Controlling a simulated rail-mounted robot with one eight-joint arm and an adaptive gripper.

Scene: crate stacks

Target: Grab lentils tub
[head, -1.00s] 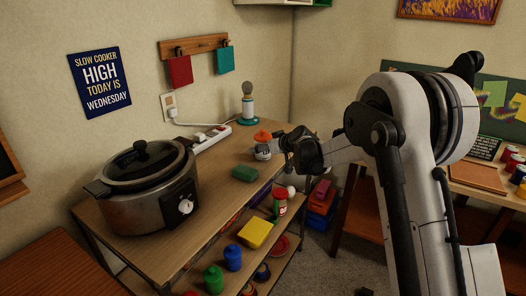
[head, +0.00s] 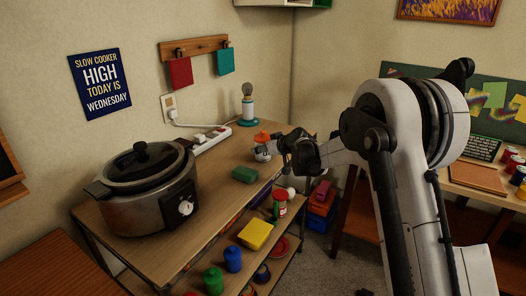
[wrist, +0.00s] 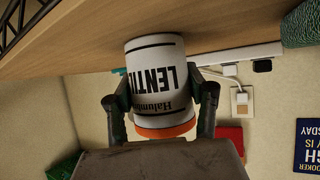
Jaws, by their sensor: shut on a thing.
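The lentils tub (head: 263,150) is white with an orange lid and stands upright at the far right end of the wooden table. In the wrist view, which is upside down, the tub (wrist: 158,75) shows black lettering reading "LENTI", and its base is at the tabletop; I cannot tell whether it touches. My gripper (head: 276,146) reaches it from the right. In the wrist view the fingers of my gripper (wrist: 160,98) are shut on the tub, one on each side near the lid end.
A slow cooker (head: 150,190) fills the table's near left. The lower shelf holds a yellow box (head: 255,234) and several jars.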

